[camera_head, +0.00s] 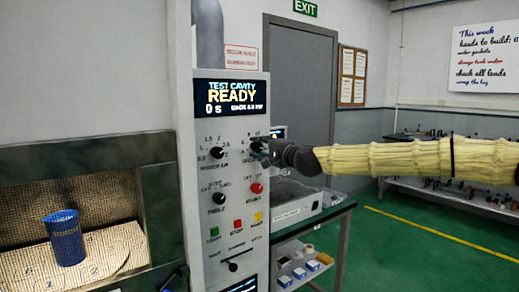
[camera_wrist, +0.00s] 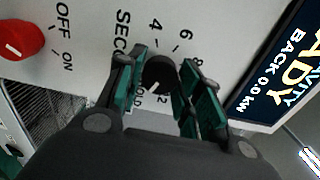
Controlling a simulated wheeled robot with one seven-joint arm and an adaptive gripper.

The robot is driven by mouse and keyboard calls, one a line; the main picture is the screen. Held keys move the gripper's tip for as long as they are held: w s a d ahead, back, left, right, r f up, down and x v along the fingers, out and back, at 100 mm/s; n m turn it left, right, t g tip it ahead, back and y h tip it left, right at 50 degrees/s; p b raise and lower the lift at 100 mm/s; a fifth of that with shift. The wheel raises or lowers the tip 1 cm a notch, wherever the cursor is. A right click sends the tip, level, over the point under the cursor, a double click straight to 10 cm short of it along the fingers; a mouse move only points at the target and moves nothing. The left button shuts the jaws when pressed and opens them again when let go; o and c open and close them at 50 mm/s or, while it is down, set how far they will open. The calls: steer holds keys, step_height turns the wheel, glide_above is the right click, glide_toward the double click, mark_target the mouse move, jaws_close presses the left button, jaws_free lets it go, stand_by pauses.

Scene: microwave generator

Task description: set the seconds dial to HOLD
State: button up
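The seconds dial (camera_wrist: 159,72) is a round black knob with a white pointer line, in the wrist view. Its scale shows 4, 6, 8, 12 and HOLD, partly covered by my fingers. The pointer slants down and left, toward the HOLD mark (camera_wrist: 138,98); its exact alignment is hard to tell. My gripper (camera_wrist: 163,78) has one green-padded finger on each side of the knob, with no clear gap to either side. In the head view my gripper (camera_head: 262,150) is at the panel's upper right dial and mostly hides it.
The control panel (camera_head: 222,130) has a display reading READY and 0 s, other knobs and coloured buttons. A red knob (camera_wrist: 20,40) marked OFF and ON is near the dial. A blue cup (camera_head: 66,238) stands in the open cavity at left. A table (camera_head: 342,215) is behind at right.

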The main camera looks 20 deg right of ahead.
steer(key=shift+o, duration=1.4)
steer(key=shift+d, duration=0.1)
steer(key=v, duration=1.2)
